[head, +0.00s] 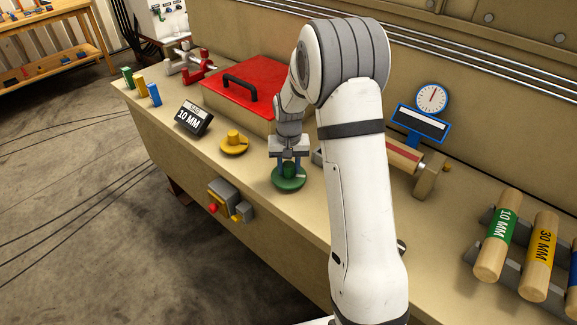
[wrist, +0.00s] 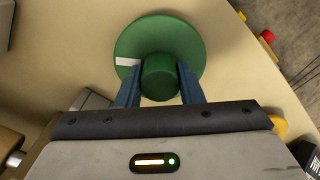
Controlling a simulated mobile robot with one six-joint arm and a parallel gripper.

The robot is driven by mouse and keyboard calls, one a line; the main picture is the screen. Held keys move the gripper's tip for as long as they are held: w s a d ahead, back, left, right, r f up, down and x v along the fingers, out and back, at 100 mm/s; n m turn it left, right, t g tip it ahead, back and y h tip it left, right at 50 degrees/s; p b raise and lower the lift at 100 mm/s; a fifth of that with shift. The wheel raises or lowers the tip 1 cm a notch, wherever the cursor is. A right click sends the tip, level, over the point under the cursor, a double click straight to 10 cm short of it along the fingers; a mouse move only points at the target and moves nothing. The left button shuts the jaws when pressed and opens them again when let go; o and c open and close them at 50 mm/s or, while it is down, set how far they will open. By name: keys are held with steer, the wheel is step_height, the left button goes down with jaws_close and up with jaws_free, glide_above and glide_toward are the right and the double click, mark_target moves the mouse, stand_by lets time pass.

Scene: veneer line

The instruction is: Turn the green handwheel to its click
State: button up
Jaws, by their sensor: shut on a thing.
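The green handwheel (head: 287,180) lies flat on the tan bench top, a round disc with an upright green hub and a white mark on its rim. In the wrist view the disc (wrist: 160,28) is at the top with its hub (wrist: 159,77) below the middle of it. My gripper (head: 289,168) points down over the handwheel. Its two blue fingers, also seen in the wrist view (wrist: 159,84), are on either side of the hub and shut on it. The white mark shows beside the left finger in the wrist view.
A yellow handwheel (head: 234,146) sits just left of the green one. A 10 MM sign (head: 194,119), a red-lidded box (head: 243,83) and a roller unit with a dial gauge (head: 432,98) stand nearby. A grey box with a red button (head: 225,198) is on the bench's front edge.

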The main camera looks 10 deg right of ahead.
mark_target(288, 164)
steer(key=shift+n, duration=0.3)
steer(key=n+b, duration=0.2)
steer(key=n, duration=0.3)
steer(key=shift+b, duration=0.4)
steer(key=n+b, duration=0.1)
steer(key=n, duration=0.4)
steer(key=shift+n, duration=0.4)
steer(key=o, duration=1)
steer(key=shift+c, duration=0.2)
steer(key=shift+r, duration=0.1)
step_height(288, 164, up, 8)
steer(key=shift+f+b, duration=0.15)
steer(key=shift+b, duration=0.4)
